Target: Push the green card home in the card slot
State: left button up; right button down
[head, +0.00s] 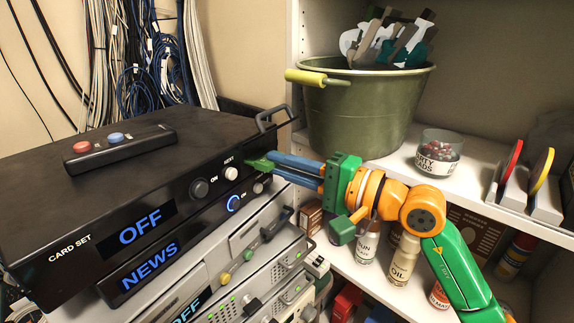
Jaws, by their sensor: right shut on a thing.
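The card set (75,224) is a black box with a lit OFF display, on top of a stack of units at the left. My right gripper (273,163) reaches in from the right, its blue fingers shut on the green card (256,164). The green card lies at the right end of the card set's front face, above a small knob and right of the NEXT button. The card slot itself is hidden by the card and fingers; I cannot tell how far in the card is. My left gripper is not in view.
A remote (120,150) with a red and a blue button lies on the card set. A metal handle (273,117) stands close above my right fingers. A green bucket (365,120) and a bead jar (439,152) stand on the shelf behind my right arm; bottles (403,262) stand below.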

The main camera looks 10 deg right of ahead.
jog(key=shift+w+a, duration=0.3)
jog(key=shift+a, duration=0.1)
jog(key=c, duration=0.8)
grip_release()
jog(key=b+v, duration=0.4)
jog(key=v, duration=0.3)
